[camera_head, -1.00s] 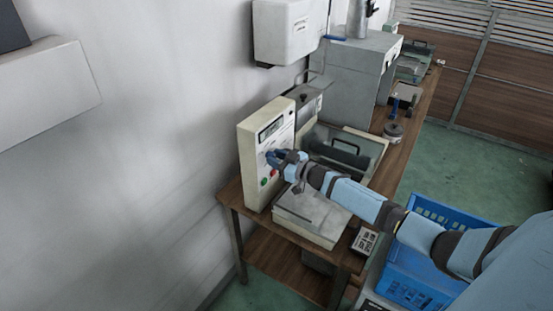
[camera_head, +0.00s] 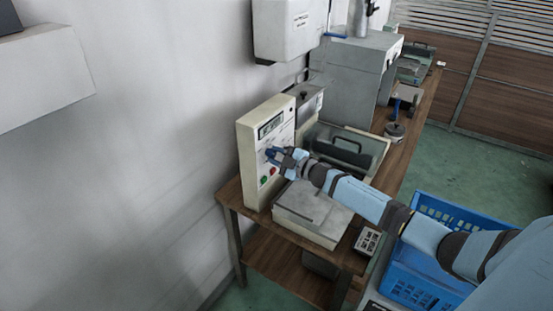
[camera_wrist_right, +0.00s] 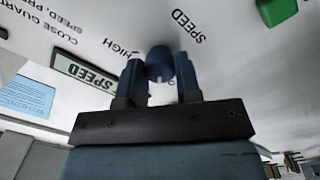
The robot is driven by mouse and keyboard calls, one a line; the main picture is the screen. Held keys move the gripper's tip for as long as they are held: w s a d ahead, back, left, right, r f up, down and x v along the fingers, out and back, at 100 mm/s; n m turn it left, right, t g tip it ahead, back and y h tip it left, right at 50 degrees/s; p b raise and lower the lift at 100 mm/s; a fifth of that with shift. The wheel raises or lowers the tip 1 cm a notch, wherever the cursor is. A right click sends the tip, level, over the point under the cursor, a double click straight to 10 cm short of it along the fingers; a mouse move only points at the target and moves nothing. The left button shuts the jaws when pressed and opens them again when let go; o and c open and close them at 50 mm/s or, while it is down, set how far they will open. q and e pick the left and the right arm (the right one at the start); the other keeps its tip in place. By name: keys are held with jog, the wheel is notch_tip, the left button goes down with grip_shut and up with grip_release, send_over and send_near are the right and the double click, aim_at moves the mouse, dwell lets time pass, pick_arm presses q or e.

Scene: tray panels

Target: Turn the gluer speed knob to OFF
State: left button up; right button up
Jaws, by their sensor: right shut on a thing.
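The gluer's control panel (camera_head: 254,152) is a cream upright box at the left end of the bench. My right gripper (camera_head: 274,153) is at its front face. In the right wrist view the dark blue speed knob (camera_wrist_right: 159,62) sits between the two fingers of my right gripper (camera_wrist_right: 160,75), which is shut on it. A white mark shows on the knob's lower edge. The words SPEED and HIGH are printed beside it, and a SPEED plate (camera_wrist_right: 84,72) is at left. Part of the knob is hidden by the fingers. My left gripper is not in view.
A green button (camera_head: 264,182) and a red button (camera_head: 272,171) are below the gripper. A blue crate (camera_head: 425,279) stands at the lower right. A white wall borders the left.

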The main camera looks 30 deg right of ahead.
jog(key=shift+n, duration=0.6)
jog(key=o, duration=0.9)
jog(key=shift+b, duration=0.3)
jog(key=shift+s+d+f, duration=0.15)
jog(key=shift+s+d, duration=0.05)
jog(key=shift+s, duration=0.15)
jog(key=b+v, duration=0.1)
jog(key=v, duration=0.5)
jog(key=shift+s+d, duration=0.1)
jog(key=shift+s, duration=0.25)
